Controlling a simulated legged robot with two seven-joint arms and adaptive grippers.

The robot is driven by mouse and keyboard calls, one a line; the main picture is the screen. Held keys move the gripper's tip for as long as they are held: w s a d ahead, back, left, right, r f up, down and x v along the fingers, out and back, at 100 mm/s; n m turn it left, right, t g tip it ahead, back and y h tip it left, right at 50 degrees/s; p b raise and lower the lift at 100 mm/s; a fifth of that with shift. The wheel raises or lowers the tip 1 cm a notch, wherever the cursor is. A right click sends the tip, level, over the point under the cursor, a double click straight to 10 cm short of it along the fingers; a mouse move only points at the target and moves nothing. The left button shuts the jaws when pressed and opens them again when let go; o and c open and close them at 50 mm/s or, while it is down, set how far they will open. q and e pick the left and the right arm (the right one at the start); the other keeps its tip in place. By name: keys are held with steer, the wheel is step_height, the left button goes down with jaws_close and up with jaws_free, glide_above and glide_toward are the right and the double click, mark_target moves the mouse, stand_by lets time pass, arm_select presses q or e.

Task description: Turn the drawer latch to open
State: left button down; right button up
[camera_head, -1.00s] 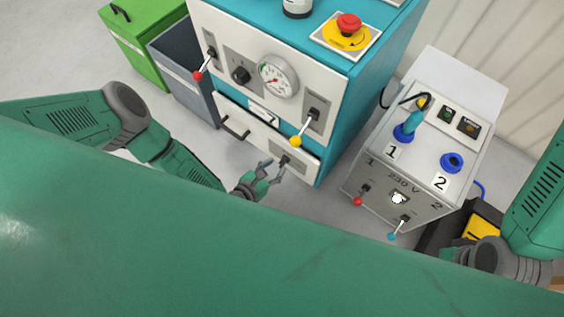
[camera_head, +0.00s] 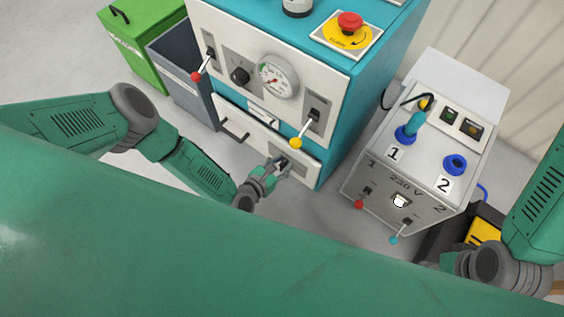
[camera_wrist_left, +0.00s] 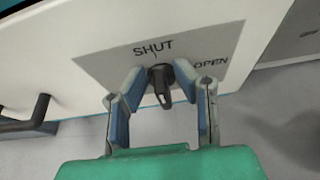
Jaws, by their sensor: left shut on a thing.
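The drawer latch is a small dark knob (camera_wrist_left: 161,82) on a grey plate (camera_wrist_left: 100,62) marked SHUT and OPEN, seen in the left wrist view. The knob stands roughly in line with the SHUT mark, its longer end pointing down. My left gripper (camera_wrist_left: 160,88) has its blue-padded fingers on either side of the knob and is shut on it. In the head view my left gripper (camera_head: 280,166) covers most of the latch on the white drawer (camera_head: 240,143), whose front looks flush with the cabinet. My right gripper is out of view.
The drawer's dark bar handle (camera_head: 235,130) is left of the latch. Above are a gauge (camera_head: 278,77), a red-tipped lever (camera_head: 198,74) and a yellow-tipped lever (camera_head: 297,140). A grey 230 V box (camera_head: 385,180) stands to the right. Bins stand at left.

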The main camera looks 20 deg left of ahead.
arm_select(q)
steer(key=shift+s+d+f+m+t+y, duration=0.3)
steer(key=shift+m+t+y, duration=0.55)
steer(key=shift+m, duration=1.4)
steer(key=shift+s+d+f+m+t+y, duration=0.1)
steer(key=shift+d+f+m+t+y, duration=0.55)
steer(key=shift+m, duration=1.55)
steer(key=shift+s+d+f+m+t+y, duration=0.15)
steer(key=shift+m+t+y, duration=0.95)
steer(key=shift+m, duration=1.15)
steer(key=shift+a, duration=0.1)
steer(key=c, duration=1.6)
jaws_free()
steer(key=shift+w+r, duration=0.15)
steer(key=shift+r, duration=0.05)
